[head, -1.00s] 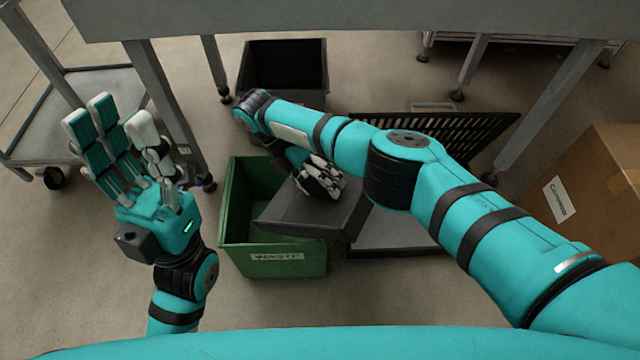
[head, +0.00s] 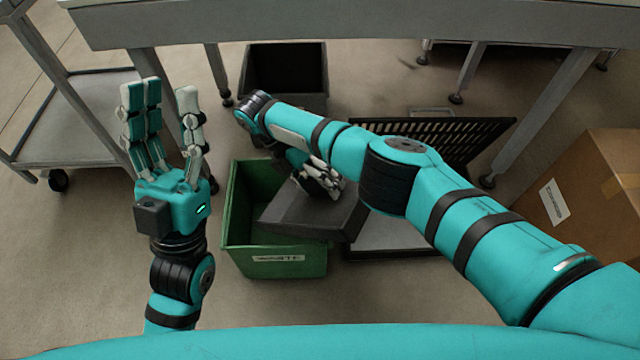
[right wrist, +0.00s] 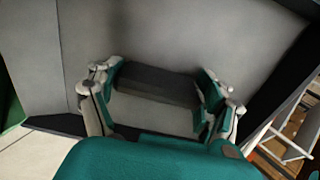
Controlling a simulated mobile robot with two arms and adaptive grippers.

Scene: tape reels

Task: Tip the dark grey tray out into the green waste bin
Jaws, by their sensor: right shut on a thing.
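The dark grey tray (head: 310,212) is tilted over the right part of the green waste bin (head: 275,262) in the head view. Its lower left edge hangs over the bin opening. My right gripper (head: 325,183) is shut on the tray. In the right wrist view its fingers close around a dark bar on the tray (right wrist: 200,40). The inside of the tray is hidden from both views. My left gripper (head: 165,110) is raised to the left of the bin with its fingers spread, open and empty.
A black bin (head: 285,70) stands behind the green one. A black slatted rack (head: 450,135) is behind my right arm, and a cardboard box (head: 590,195) stands at the right. A grey table (head: 380,28) spans the back. A grey cart (head: 85,115) is at the left.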

